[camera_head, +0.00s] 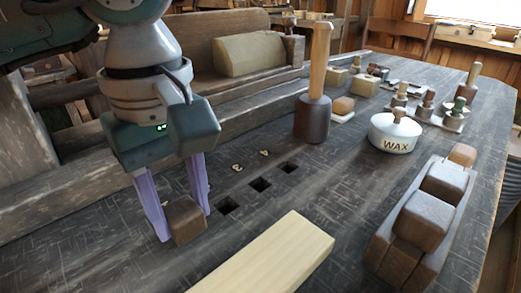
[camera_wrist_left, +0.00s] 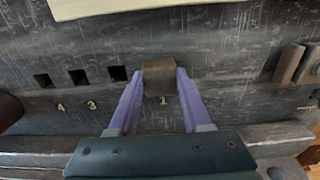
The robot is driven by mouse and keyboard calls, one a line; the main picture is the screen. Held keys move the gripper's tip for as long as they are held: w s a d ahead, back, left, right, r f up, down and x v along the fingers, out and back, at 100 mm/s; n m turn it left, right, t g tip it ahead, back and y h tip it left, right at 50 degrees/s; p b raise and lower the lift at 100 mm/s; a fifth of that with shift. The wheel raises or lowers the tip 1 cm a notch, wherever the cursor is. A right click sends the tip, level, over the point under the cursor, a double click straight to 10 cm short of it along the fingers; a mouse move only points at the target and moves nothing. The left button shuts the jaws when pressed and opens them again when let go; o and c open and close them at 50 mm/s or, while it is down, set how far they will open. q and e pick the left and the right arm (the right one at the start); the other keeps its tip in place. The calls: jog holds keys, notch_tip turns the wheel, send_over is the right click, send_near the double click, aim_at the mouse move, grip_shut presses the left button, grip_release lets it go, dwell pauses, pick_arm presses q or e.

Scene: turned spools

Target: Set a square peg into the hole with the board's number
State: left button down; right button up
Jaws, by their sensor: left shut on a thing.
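My left gripper (camera_head: 178,218) is shut on a brown square peg (camera_head: 188,220), held upright between its purple fingers. In the left wrist view the gripper (camera_wrist_left: 160,85) holds the peg (camera_wrist_left: 159,72) beside a brass number 1 (camera_wrist_left: 163,100). The peg lines up with a row of square holes: a near hole (camera_head: 228,205), a middle hole (camera_head: 260,184) and a far hole (camera_head: 288,168). Brass numbers 3 (camera_wrist_left: 91,105) and 4 (camera_wrist_left: 60,107) lie beside this row. What is under the peg is hidden; I cannot tell whether it is in a hole. My right gripper is not in view.
A pale wooden board (camera_head: 275,252) lies in front of the holes. A mallet (camera_head: 312,115) stands beyond them. A wax tin (camera_head: 395,133) and a wooden plane (camera_head: 420,215) are at the right. Small blocks and spools stand at the back.

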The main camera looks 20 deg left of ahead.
pick_arm(q)
grip_release()
dwell(0.6)
jog(key=shift+r, duration=0.15)
jog(key=shift+r+p, duration=2.8)
jog(key=shift+r, duration=1.05)
